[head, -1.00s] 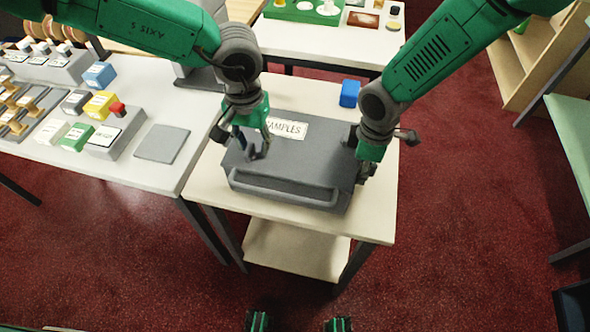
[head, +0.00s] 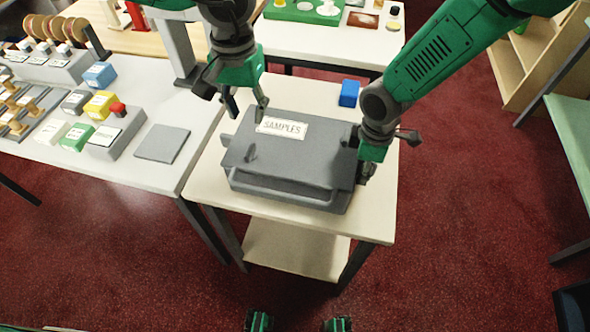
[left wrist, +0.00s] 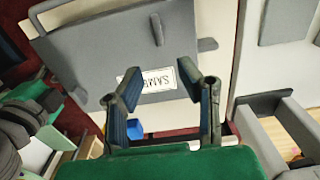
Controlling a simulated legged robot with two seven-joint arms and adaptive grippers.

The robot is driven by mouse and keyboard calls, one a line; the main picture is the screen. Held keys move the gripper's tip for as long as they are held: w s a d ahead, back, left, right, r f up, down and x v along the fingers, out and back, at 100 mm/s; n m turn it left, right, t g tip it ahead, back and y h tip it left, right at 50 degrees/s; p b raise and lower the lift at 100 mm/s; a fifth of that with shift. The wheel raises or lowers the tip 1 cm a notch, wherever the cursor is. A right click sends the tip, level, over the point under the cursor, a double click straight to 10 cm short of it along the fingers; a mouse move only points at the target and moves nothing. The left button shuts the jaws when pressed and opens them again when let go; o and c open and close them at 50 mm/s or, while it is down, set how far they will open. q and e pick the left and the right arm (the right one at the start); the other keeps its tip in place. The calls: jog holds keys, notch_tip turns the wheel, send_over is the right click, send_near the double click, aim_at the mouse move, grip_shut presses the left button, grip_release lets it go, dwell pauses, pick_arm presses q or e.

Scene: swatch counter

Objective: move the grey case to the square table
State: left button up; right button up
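The grey case (head: 285,158) with a "SAMPLES" label lies flat on a small light-topped table (head: 376,215) with a lower shelf. It has a bar along its front and a small upright knob near its left end. My left gripper (head: 247,108) is open and empty, above the case's back left edge, apart from it. In the left wrist view, the fingers of my left gripper (left wrist: 165,85) are spread, with the case (left wrist: 110,50) beyond them. My right gripper (head: 362,165) is at the case's right side; its fingertips are partly hidden, so its grip is unclear.
A blue block (head: 349,93) stands behind the case on the same table. A white counter (head: 150,185) with coloured blocks and a grey pad adjoins on the left. Another white table (head: 340,42) with a green tray is behind. Red floor is open at right front.

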pick_arm(q)
notch_tip(320, 180, up, 3)
jog(key=shift+f, duration=0.15)
pick_arm(e)
notch_tip(320, 180, up, 12)
jog(key=shift+f, duration=0.1)
dwell(0.7)
